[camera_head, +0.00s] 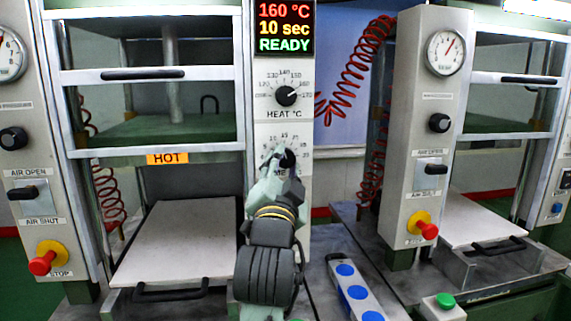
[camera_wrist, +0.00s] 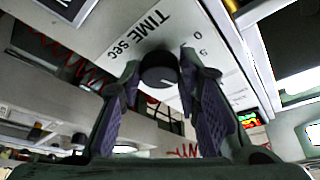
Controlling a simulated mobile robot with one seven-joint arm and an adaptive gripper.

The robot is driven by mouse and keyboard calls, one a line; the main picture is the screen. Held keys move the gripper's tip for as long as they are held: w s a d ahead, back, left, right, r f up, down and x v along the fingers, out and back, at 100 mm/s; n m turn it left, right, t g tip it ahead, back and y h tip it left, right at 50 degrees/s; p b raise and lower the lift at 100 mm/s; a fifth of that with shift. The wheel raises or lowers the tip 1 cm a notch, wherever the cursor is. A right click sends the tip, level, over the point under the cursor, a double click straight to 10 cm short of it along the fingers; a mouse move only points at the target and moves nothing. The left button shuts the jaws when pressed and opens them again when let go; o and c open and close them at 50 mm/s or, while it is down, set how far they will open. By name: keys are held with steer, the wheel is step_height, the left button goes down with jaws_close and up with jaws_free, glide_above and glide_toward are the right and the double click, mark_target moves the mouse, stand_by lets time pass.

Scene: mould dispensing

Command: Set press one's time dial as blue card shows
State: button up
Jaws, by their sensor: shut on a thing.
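The time dial (camera_head: 288,158) is a black knob on the white panel of the left press, below the heat dial (camera_head: 286,96). My gripper (camera_head: 279,168) reaches up to it and covers the lower part of its scale. In the wrist view the dial (camera_wrist: 158,72) shows end-on under the words TIME sec, and the fingers of my gripper (camera_wrist: 160,84) are closed on its two sides. A pale mark shows on the knob. The display (camera_head: 285,28) reads 160 °C, 10 sec, READY. I cannot make out a blue card with a setting.
An orange HOT label (camera_head: 168,158) is on the left press above its pale plate (camera_head: 175,240). A red stop button (camera_head: 42,263) is at left. A white strip with blue discs (camera_head: 335,262) lies at lower right, near a green button (camera_head: 445,300). A second press stands at right.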

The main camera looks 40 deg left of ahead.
steer(key=shift+a+r+m+h, duration=0.15)
steer(key=shift+m+h, duration=0.75)
steer(key=shift+m, duration=1.1)
steer(key=o, duration=1.1)
steer(key=shift+o, duration=0.2)
steer(key=v, duration=0.7)
steer(key=shift+s+d, duration=0.2)
steer(key=shift+s, duration=0.1)
steer(key=shift+r, duration=0.1)
